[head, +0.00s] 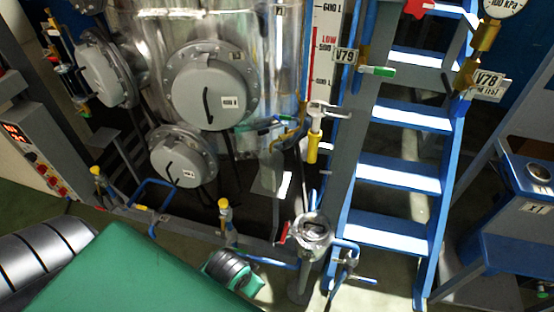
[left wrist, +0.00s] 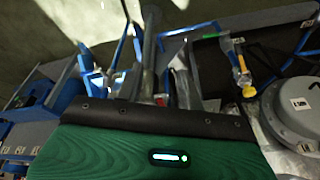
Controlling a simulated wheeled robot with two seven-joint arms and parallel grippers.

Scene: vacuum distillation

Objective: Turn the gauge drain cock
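At the foot of the scaled level gauge (head: 325,45) in the head view is a small metal cock (head: 318,108). I take this for the gauge drain cock. A green part of my arm (head: 125,262) fills the lower left of the head view, below and left of the cock and well apart from it. Green and black parts of mine also fill the bottom of the left wrist view (left wrist: 150,145). No fingertips of either gripper show. I cannot pick out the cock in the left wrist view.
A steel vessel with grey round covers (head: 212,92) stands left of the gauge. Blue steps (head: 400,172) rise at the right. A round metal fitting (head: 312,236) with a red lever stands below the cock. Tags V79 (head: 345,56) and V78 (head: 488,80) hang nearby.

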